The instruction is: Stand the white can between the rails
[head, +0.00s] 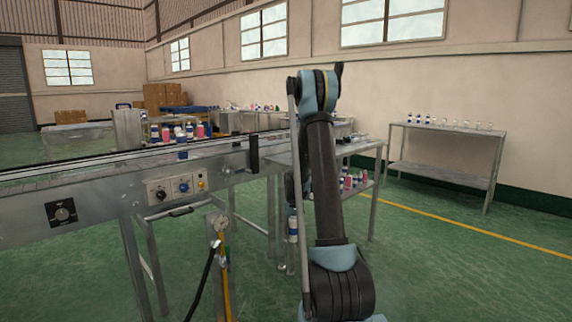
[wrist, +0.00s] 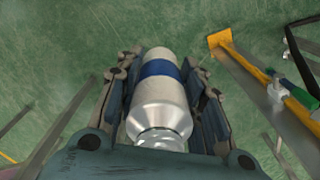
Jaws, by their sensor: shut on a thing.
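The white can (wrist: 159,95) has a blue band and a silvery shoulder and neck, and lies between the fingers in the wrist view. My gripper (wrist: 160,65) is shut on it, one finger along each side. Green floor shows beyond the can. In the head view the can (head: 293,229) hangs low beside my arm, below conveyor height and right of the conveyor's end; my gripper is largely hidden there. The rails (head: 190,149) run along the top of the conveyor at left; the gap between them is hard to see from this low angle.
The conveyor frame (head: 95,196) carries knobs and buttons. A gauge post (head: 219,235) with hoses stands in front. A metal table (head: 280,158) adjoins the conveyor's end; a shelf table (head: 450,131) stands by the wall.

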